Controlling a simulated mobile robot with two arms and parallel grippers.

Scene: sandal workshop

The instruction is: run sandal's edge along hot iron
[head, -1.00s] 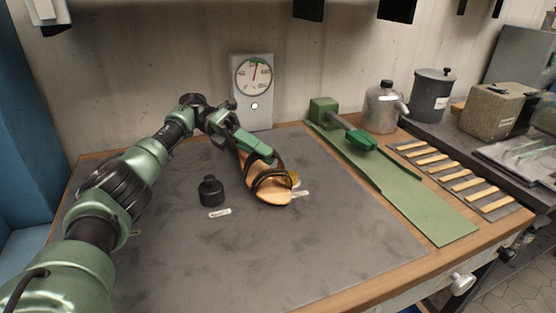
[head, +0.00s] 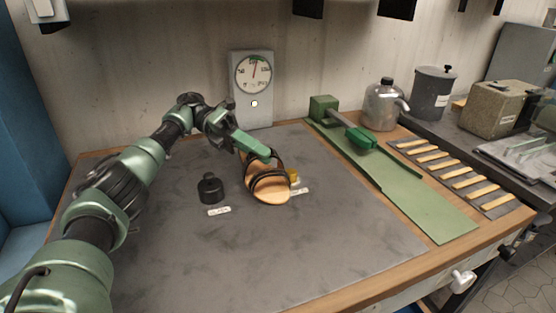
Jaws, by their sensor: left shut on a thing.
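The sandal (head: 268,190) has a tan sole and dark straps. My left gripper (head: 258,152) is shut on its far end, and the sandal hangs tilted over the grey mat (head: 330,230). I cannot tell whether its near end touches the mat. The iron appears to be the green-handled tool (head: 362,138) on the green strip at the right, joined by a grey bar to a green block (head: 323,107). The sandal is well to the left of it, apart. My right gripper is not in view.
A black bottle (head: 210,187) stands left of the sandal. A small yellow thing (head: 293,176) sits just behind it. A dial gauge (head: 253,90) stands at the wall. A metal can (head: 384,106) and wooden strips (head: 450,174) are at the right. The front mat is clear.

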